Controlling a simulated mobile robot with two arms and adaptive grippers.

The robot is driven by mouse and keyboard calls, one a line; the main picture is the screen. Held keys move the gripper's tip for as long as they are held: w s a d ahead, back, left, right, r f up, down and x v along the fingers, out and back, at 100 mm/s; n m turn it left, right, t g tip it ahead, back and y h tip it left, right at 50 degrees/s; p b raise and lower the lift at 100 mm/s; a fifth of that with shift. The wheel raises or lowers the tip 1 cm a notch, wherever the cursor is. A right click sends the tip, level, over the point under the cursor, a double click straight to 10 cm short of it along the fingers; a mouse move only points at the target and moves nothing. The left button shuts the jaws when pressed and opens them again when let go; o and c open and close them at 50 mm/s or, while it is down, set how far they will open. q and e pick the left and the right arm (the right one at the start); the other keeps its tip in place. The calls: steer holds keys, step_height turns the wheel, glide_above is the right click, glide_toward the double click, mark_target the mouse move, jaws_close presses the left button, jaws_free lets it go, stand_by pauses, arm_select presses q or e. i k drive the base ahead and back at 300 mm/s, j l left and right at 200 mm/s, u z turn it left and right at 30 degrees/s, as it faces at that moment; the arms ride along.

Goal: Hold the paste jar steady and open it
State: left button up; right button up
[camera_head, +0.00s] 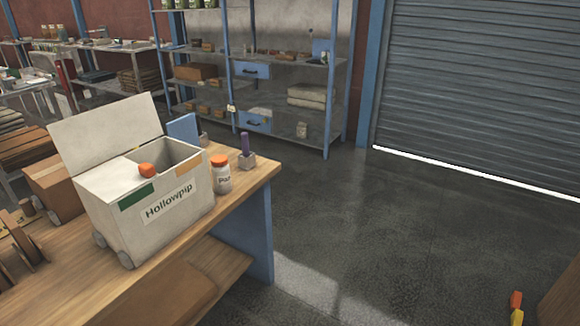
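The paste jar (222,181) stands upright on the wooden workbench near its right end. It is a small white jar with an orange lid (219,160) on top and a partly readable label. Nothing is touching it from above. Neither of my grippers shows in the head view.
A white lidded box (150,232) labelled "Hollowpip" stands open left of the jar, with an orange round object (147,170) at its opening. A purple item in a small holder (247,160) stands behind the jar. The workbench edge (262,182) is close by. Open floor (400,230) lies right.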

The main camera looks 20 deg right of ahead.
mark_target(221, 175)
steer(key=z, duration=0.25)
steer(key=i+l+u, duration=0.1)
steer(key=u, duration=0.4)
steer(key=i+l+u, duration=0.1)
steer(key=l+u, duration=0.25)
steer(key=u, duration=0.15)
steer(key=l+u, duration=0.25)
steer(key=u, duration=0.2)
